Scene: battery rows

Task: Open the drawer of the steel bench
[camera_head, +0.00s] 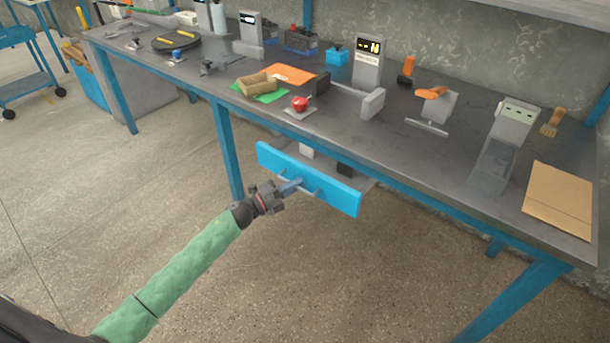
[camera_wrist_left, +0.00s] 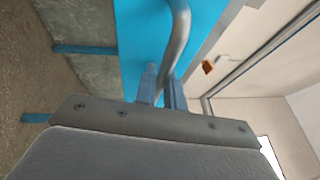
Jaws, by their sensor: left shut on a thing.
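The steel bench (camera_head: 420,148) has a dark top and blue legs. Its drawer has a bright blue front (camera_head: 335,191) and stands out from under the bench's front edge, with part of its inside showing behind the front. My left gripper (camera_head: 290,187) is shut on the drawer's grey bar handle (camera_head: 312,191). In the left wrist view the fingers (camera_wrist_left: 160,88) are on either side of the curved handle (camera_wrist_left: 178,40), with the blue drawer front (camera_wrist_left: 140,45) behind it. My right gripper is not in view.
A blue cart (camera_head: 30,75) stands at far left. The floor before the drawer is clear.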

